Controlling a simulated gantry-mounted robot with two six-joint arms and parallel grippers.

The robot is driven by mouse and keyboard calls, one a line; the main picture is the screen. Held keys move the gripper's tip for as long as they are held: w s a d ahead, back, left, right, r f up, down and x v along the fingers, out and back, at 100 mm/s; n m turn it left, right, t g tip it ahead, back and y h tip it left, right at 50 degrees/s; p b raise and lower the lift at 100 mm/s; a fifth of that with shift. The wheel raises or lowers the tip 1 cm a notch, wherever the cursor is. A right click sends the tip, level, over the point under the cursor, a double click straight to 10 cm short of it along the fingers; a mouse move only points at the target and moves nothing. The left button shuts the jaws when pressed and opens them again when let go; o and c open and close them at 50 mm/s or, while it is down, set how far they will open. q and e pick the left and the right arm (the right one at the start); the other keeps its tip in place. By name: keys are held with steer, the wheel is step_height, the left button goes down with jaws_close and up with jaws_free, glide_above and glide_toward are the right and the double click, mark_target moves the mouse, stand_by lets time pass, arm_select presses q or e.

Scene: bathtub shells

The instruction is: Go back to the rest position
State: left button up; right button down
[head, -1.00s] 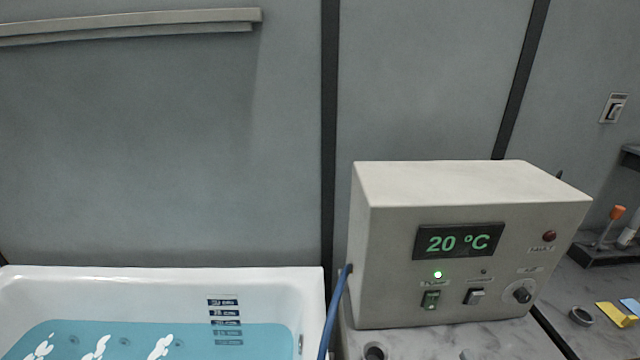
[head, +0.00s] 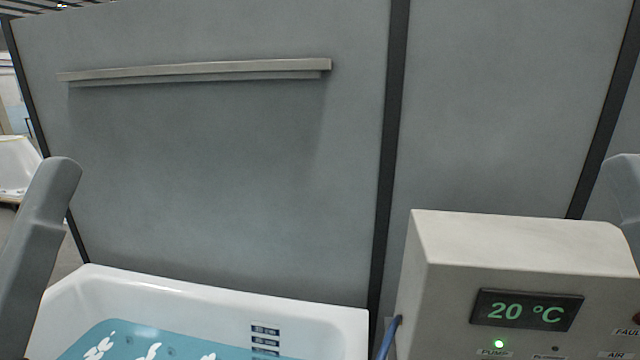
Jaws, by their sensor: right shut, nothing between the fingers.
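A grey link of my left arm (head: 38,235) rises at the left edge, in front of the tub's left end. My left gripper does not show.
A white bathtub (head: 335,318) with blue water (head: 120,338) stands at lower left. A beige control box (head: 515,245) reads 20 °C, its green pump light lit. A blue hose (head: 388,338) runs beside it. A rail (head: 200,72) is on the grey wall.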

step_height(320, 180, up, 29)
steer(key=p, duration=2.5)
steer(key=shift+w+f, duration=0.15)
steer(key=shift+f, duration=0.05)
stand_by(4.1)
